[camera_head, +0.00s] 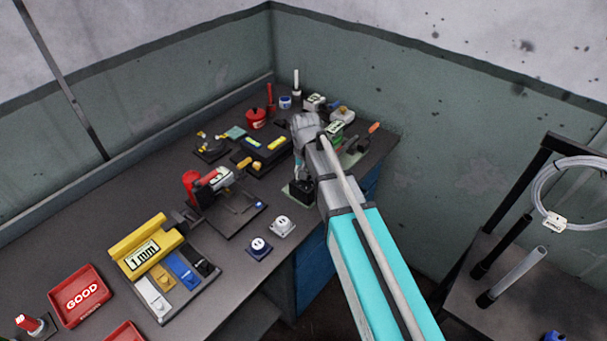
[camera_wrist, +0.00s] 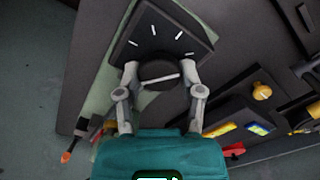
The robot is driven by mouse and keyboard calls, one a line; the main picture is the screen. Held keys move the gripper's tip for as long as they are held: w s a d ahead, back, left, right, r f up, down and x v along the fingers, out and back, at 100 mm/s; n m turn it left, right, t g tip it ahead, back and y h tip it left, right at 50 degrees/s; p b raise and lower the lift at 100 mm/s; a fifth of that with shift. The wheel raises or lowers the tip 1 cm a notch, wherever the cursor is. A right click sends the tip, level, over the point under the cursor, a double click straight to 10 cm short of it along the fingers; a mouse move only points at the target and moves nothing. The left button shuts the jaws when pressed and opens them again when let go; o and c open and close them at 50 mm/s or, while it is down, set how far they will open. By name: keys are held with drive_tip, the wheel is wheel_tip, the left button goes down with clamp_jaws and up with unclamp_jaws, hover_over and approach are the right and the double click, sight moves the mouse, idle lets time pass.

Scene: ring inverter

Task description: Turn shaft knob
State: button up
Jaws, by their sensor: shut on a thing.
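The shaft knob (camera_wrist: 158,76) is a round black knob with a white line across its top. It sits on a dark plate (camera_wrist: 170,30) with several white tick marks, in the wrist view. My gripper (camera_wrist: 158,84) is shut on the knob, with one finger on each side of it. The white line on the knob lies nearly level, tilted slightly up to the right. In the head view the dark knob device (camera_head: 300,192) stands near the table's front edge, partly hidden by my arm.
The workbench (camera_head: 95,240) holds a yellow 1mm block (camera_head: 145,245), a red GOOD tray (camera_head: 80,295) and two sockets (camera_head: 282,225). A red-and-black device (camera_head: 205,180) stands left of my gripper. A side table with a cable coil (camera_head: 575,195) is at the right.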

drive_tip(key=shift+s+m, duration=0.1)
drive_tip(key=shift+m, duration=0.7)
drive_tip(key=o, duration=1.2)
drive_tip(key=shift+c, duration=0.2)
